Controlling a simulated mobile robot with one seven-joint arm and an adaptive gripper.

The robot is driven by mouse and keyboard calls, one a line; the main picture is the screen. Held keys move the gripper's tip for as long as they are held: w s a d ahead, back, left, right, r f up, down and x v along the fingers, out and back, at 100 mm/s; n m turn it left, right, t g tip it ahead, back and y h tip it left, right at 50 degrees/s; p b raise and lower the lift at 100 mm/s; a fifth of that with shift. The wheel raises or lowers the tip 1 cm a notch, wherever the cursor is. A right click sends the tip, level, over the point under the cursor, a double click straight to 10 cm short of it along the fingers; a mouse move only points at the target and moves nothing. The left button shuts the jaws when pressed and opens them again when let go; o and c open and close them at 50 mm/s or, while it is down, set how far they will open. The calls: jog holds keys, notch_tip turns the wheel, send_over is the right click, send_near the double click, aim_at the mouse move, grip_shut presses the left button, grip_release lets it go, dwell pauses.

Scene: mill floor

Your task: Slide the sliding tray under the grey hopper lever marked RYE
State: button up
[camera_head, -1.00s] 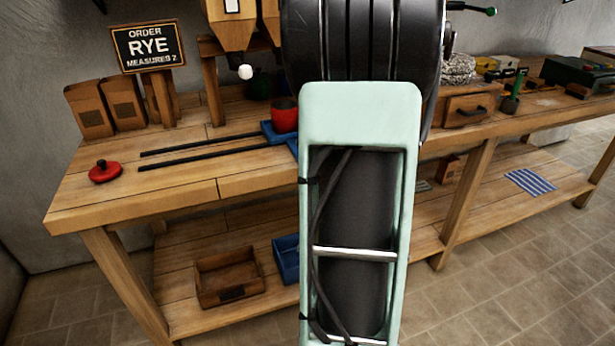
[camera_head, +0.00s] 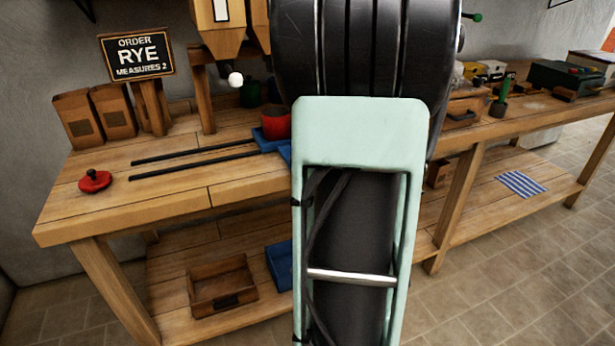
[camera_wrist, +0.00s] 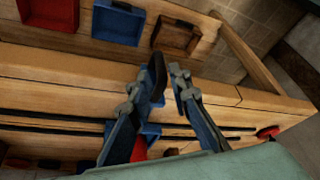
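The wrist view shows part of the tray (camera_wrist: 151,131) and the red cup (camera_wrist: 139,150) beyond my fingers. Wooden hoppers (camera_head: 217,38) stand above the rails. A white ball knob (camera_head: 235,79) shows below them. No hopper marking or grey lever is readable.
An order sign (camera_head: 138,55) reads RYE, MEASURES 2. A red lid (camera_head: 95,181) lies near the rails' left end. Paper bags (camera_head: 77,119) stand behind. A wooden box (camera_head: 221,286) and a blue bin (camera_head: 279,266) sit on the lower shelf.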

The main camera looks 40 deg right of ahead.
jog(key=v, duration=0.6)
jog(key=shift+r, duration=0.25)
jog(key=shift+s, duration=0.1)
